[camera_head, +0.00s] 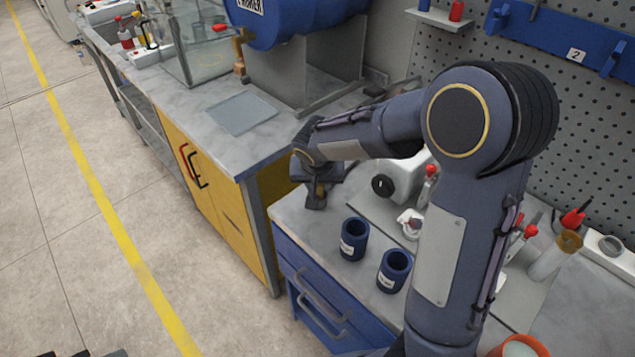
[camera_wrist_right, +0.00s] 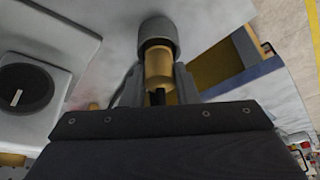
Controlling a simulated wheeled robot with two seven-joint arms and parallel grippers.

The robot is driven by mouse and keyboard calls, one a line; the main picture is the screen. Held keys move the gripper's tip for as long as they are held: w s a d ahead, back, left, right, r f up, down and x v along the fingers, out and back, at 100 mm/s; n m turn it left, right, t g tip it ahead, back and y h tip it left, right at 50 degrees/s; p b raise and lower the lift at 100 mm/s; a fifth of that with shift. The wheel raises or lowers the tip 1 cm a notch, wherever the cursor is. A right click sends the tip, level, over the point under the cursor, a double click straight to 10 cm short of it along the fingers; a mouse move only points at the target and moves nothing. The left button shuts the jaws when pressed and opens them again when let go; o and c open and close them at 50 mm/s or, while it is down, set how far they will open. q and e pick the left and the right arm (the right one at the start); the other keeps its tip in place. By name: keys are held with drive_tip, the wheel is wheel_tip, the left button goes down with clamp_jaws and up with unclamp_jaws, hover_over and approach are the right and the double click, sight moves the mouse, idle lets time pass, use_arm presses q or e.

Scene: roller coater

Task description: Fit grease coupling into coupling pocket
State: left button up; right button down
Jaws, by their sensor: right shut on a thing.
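My right gripper (camera_head: 316,194) hangs near the left end of the blue-fronted bench, behind and to the left of two blue cups. In the right wrist view it is shut on a brass-coloured cylinder with a grey cap-like end, which I take for the grease coupling (camera_wrist_right: 158,62). In the head view the coupling is small and mostly hidden by the gripper. I cannot tell which thing is the coupling pocket.
Two labelled dark blue cups (camera_head: 354,240) (camera_head: 394,270) stand near the bench's front edge. A white machine with a black knob (camera_head: 382,185) stands behind.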

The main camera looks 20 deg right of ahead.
drive_tip(key=c, duration=1.1)
unclamp_jaws()
drive_tip(key=shift+r+p, duration=0.65)
drive_tip(key=shift+p, duration=0.25)
drive_tip(key=shift+s+a+r, duration=0.1)
drive_tip(key=shift+r, duration=0.3)
drive_tip(key=v, duration=1)
drive_tip(key=s+f+n+y, duration=0.1)
drive_tip(key=s+y, duration=0.1)
drive_tip(key=s, duration=0.5)
drive_tip(key=s+a+n+t+y, duration=0.1)
drive_tip(key=s, duration=0.7)
drive_tip(key=s+f+n+y+b, duration=0.1)
drive_tip(key=s+y, duration=0.1)
drive_tip(key=s, duration=0.5)
drive_tip(key=shift+s+a+f+n+t+y, duration=0.25)
drive_tip(key=shift+a+f+n+t+y, duration=0.05)
